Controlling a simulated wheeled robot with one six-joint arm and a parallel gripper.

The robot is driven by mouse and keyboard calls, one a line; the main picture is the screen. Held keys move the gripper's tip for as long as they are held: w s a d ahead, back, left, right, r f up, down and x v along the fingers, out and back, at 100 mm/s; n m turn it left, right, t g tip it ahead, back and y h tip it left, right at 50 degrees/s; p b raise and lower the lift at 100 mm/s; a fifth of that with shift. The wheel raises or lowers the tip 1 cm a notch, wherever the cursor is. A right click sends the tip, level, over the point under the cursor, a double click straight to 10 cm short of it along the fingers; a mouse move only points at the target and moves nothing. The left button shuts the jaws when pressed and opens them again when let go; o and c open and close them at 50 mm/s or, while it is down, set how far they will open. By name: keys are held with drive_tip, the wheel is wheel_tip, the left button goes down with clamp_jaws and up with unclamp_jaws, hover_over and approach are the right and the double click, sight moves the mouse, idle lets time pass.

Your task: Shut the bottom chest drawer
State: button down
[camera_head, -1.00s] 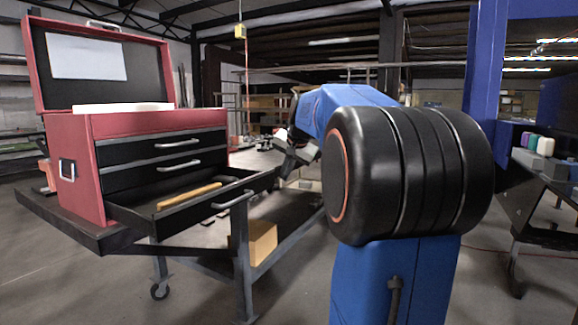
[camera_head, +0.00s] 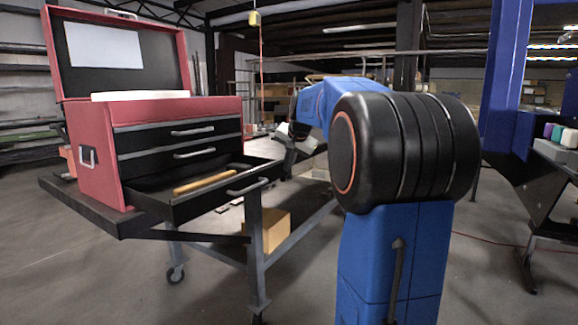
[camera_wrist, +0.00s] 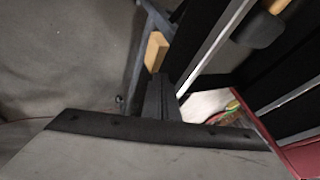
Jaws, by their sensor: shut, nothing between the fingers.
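The red tool chest (camera_head: 95,155) stands on a cart, with its lid up. Its bottom drawer (camera_head: 225,203) is pulled well out, and the two drawers above it are shut. The bottom drawer has a silver handle (camera_head: 247,187) on its black front. A mallet with a wooden handle (camera_head: 203,183) lies inside it. My gripper (camera_head: 292,150) is beside the right end of the drawer front, small and partly hidden by my arm. In the wrist view my gripper (camera_wrist: 161,98) is shut and empty, close to the drawer's edge (camera_wrist: 212,48). I cannot tell whether they touch.
The cart top (camera_head: 60,190) extends to the left of the chest. A yellow box (camera_head: 273,230) sits on its lower shelf and also shows in the wrist view (camera_wrist: 156,52). A dark bench (camera_head: 545,190) is at the right. Floor is clear in front of the cart.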

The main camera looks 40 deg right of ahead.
sight(238, 155)
drive_tip(key=w+a, duration=0.2)
drive_tip(key=w, duration=0.5)
drive_tip(key=w+a, duration=0.3)
drive_tip(key=w, duration=0.4)
drive_tip(key=w+a, duration=0.2)
drive_tip(key=w, duration=0.4)
drive_tip(key=shift+w+a, duration=0.25)
drive_tip(key=shift+w, duration=0.15)
drive_tip(key=shift+w+a, duration=0.2)
drive_tip(key=shift+w, duration=0.2)
drive_tip(key=shift+w+r, duration=0.1)
drive_tip(key=shift+r, duration=0.05)
